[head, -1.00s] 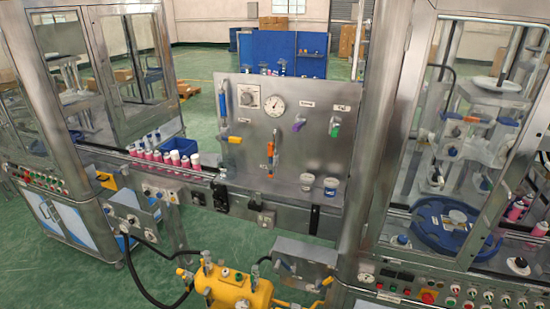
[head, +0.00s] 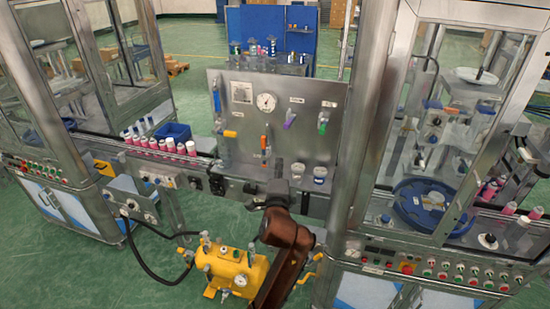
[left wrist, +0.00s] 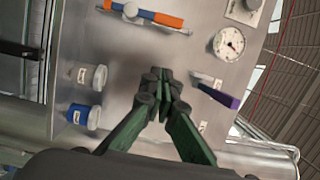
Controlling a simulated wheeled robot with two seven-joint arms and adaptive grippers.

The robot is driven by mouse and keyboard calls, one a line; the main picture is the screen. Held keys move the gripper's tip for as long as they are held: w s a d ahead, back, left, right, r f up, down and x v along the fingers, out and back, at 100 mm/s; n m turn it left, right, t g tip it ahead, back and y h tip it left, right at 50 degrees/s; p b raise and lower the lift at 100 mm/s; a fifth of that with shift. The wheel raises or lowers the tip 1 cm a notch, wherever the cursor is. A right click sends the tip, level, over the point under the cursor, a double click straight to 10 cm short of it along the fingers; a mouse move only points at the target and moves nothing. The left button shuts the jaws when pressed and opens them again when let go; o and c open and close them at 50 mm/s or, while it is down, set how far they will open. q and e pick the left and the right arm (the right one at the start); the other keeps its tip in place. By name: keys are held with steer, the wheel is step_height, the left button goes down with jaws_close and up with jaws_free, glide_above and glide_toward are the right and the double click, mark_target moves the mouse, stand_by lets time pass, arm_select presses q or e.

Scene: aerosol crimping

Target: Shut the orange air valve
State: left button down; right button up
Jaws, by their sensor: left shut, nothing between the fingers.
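A grey panel (head: 225,85) carries an upright fitting with orange and blue parts (head: 265,150) at its lower middle. The fitting also lies along the top of the left wrist view (left wrist: 145,14). An orange-yellow lever (head: 230,134) points sideways at the panel's left; I cannot tell which of the two is the orange air valve. My left gripper (head: 278,168) is below and a little right of the fitting, in front of the panel. In the left wrist view its fingers (left wrist: 160,82) are together and empty, apart from the fitting. My right gripper is out of view.
A purple handle (head: 290,118) and a green handle (head: 322,125) stick out right of the fitting, and a gauge (head: 266,102) is above. Two small cups (head: 298,170) (head: 319,173) stand right of my gripper. A yellow tank (head: 232,268) stands below.

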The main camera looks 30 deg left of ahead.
mark_target(265, 147)
arm_select(q)
steer(key=w+a+p, duration=0.1)
steer(key=w+a, duration=0.2)
steer(key=a, duration=0.1)
steer(key=w+a+p, duration=0.1)
steer(key=w+a, duration=0.3)
steer(key=shift+p, duration=0.35)
steer(key=shift+a, duration=0.15)
